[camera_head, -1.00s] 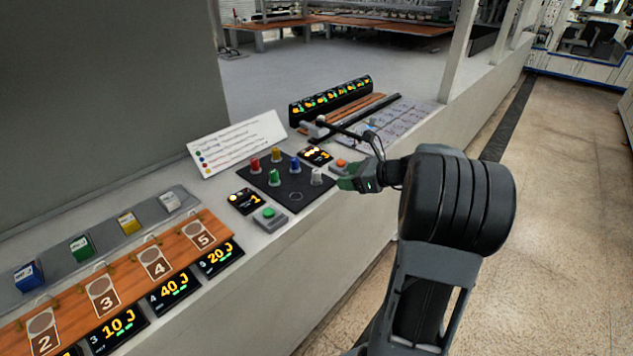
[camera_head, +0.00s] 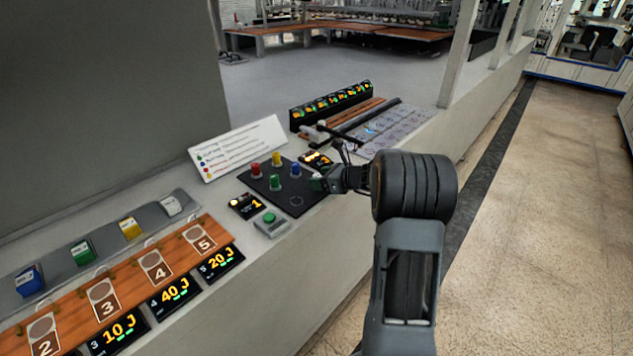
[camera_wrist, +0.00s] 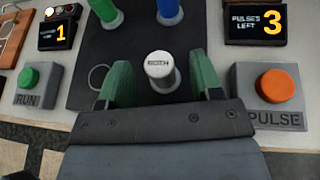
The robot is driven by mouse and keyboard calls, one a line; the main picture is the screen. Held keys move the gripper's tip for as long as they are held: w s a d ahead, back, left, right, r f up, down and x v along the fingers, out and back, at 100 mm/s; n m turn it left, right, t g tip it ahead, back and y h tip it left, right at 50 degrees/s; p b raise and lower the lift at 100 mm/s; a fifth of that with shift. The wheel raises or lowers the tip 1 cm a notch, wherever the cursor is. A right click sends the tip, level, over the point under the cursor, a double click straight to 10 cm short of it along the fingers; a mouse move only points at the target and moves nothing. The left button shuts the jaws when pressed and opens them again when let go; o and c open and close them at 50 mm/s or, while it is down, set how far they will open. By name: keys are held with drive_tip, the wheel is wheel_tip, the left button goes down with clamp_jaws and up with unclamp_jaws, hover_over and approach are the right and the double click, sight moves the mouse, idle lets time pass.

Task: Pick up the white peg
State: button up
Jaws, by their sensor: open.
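In the head view my gripper (camera_head: 318,182) is at the right edge of the board and hides the white peg.
Red (camera_head: 255,170), yellow (camera_head: 276,158), green (camera_head: 275,182) and blue (camera_head: 295,169) pegs stand on the board nearby. A green RUN button (camera_wrist: 29,77) is to the left and an orange PULSE button (camera_wrist: 276,85) to the right. Small displays (camera_wrist: 63,32) stand behind.

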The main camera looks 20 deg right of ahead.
drive_tip(key=shift+x, duration=0.9)
drive_tip(key=shift+c, duration=0.4)
drive_tip(key=c, duration=0.9)
